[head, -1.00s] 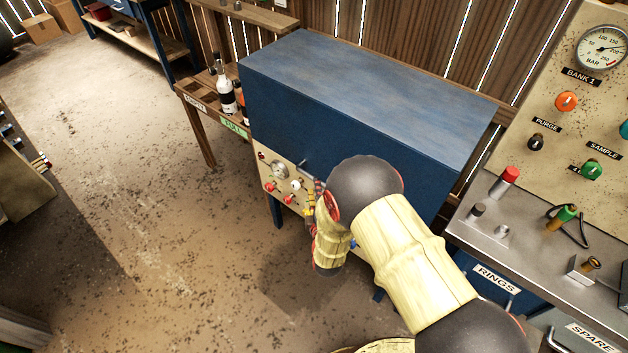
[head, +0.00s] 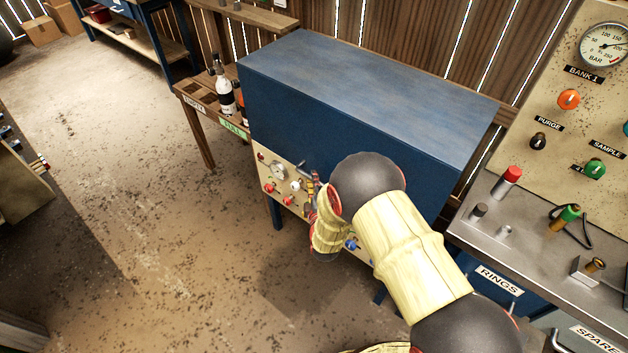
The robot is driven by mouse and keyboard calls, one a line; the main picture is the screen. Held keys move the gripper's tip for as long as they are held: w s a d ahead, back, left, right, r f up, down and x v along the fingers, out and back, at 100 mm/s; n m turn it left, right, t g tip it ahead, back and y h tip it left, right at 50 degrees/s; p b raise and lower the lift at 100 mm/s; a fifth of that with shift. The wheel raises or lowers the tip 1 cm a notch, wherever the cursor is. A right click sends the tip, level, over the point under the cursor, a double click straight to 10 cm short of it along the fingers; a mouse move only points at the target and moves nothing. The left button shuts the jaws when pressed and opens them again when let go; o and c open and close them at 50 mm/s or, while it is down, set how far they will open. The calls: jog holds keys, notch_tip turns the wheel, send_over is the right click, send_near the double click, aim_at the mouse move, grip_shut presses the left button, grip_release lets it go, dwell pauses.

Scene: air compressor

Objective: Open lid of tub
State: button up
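The task's tub appears to be the large blue box (head: 330,124) in the middle of the head view, with a flat, worn blue top (head: 370,75). I see no gap that would show a raised lid. A small grey handle-like bar (head: 305,167) sticks out near the lower edge of the blue front, above the cream panel. My gripper (head: 311,192) is at the panel, right by this bar. My wrist and forearm hide most of it, so its fingers and any contact are unclear.
The cream panel (head: 268,163) carries a gauge and red and white knobs. A wooden bench with bottles (head: 225,98) stands at the left. A metal bench (head: 530,215) with a gauge board is close on the right. A plank wall (head: 420,40) stands behind.

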grip_shut()
dwell(0.4)
jog(key=shift+r, duration=0.1)
